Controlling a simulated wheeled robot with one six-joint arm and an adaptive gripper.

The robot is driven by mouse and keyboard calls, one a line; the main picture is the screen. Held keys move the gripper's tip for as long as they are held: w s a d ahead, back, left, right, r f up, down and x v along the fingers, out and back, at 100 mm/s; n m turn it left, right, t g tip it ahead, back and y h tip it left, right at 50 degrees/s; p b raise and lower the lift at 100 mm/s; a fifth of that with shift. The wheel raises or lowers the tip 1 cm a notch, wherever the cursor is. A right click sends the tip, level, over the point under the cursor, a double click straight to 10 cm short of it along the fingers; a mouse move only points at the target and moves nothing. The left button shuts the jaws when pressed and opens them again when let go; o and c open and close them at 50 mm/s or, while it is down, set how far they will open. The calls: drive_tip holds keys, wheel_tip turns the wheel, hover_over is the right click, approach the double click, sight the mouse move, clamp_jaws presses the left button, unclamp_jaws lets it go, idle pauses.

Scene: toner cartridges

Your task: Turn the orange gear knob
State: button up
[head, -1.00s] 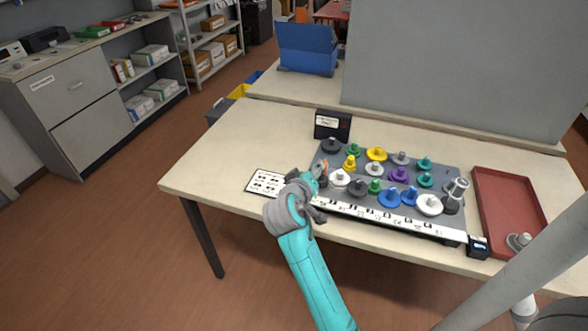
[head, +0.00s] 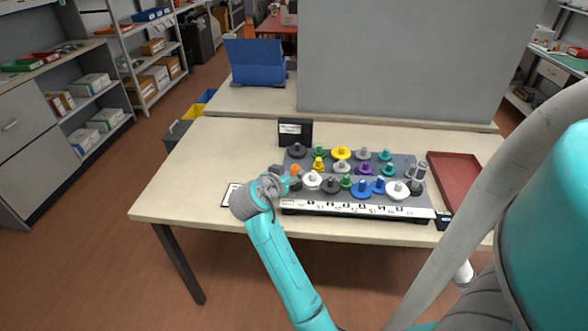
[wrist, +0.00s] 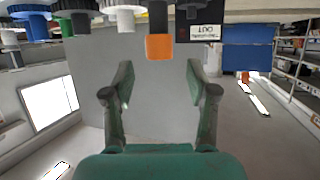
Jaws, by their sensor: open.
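The orange gear knob (head: 295,170) shows at the left end of the grey gear board (head: 405,161), partly hidden by my gripper in the head view. In the wrist view the orange piece (wrist: 159,46) is a small block below a dark part, just beyond and between my fingers. My gripper (wrist: 160,82) is open and empty, with a finger on each side of the line to the orange piece and a gap before it. In the head view my gripper (head: 280,178) is at the board's left edge, close beside the knob.
Several other gears crowd the board, with a white gear (head: 312,180) close to the orange knob. A labelled black box (head: 295,132) stands behind it. A red tray (head: 453,180) lies at the right. The table's left side (head: 185,190) is mostly clear.

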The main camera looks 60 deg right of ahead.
sight(294, 169)
drive_tip(key=shift+x, duration=2.65)
clamp_jaws()
